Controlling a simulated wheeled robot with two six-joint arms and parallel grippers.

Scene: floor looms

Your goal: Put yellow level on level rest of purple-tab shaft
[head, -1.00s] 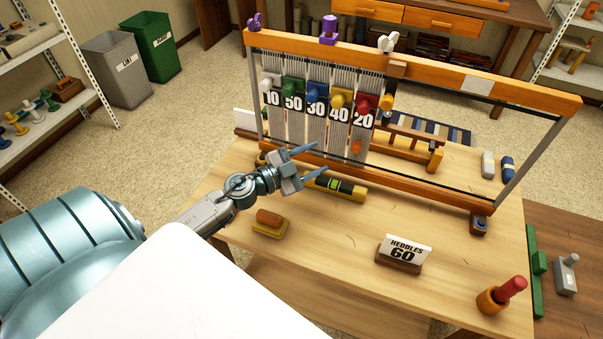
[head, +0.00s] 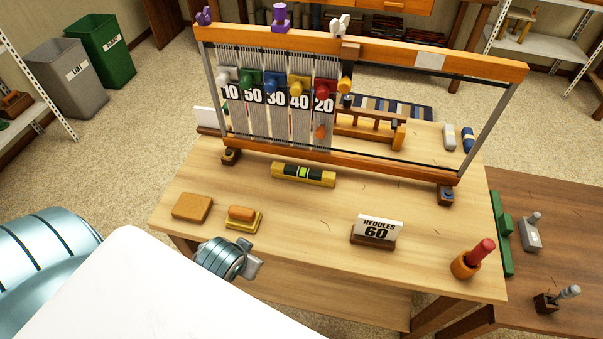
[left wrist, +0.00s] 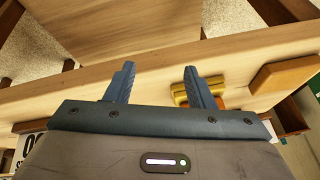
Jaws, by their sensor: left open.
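The yellow level (head: 303,175) lies flat on the table just in front of the loom's lower rail, with dark sections and a green vial. The loom frame (head: 360,52) has shafts with white, green, blue, yellow and red knobs over number cards. A purple tab (head: 280,14) stands on its top beam; a smaller purple piece (head: 204,15) sits at the left end. I cannot make out a level rest. My left gripper (head: 252,266) is at the table's near edge, away from the level. In the left wrist view its fingers (left wrist: 158,82) are apart and empty. My right gripper is out of view.
A yellow-based block with an orange top (head: 243,217) and a tan block (head: 192,207) lie near my left gripper. A "HEDDLES 60" sign (head: 376,231) and a cup with a red handle (head: 466,263) stand at right.

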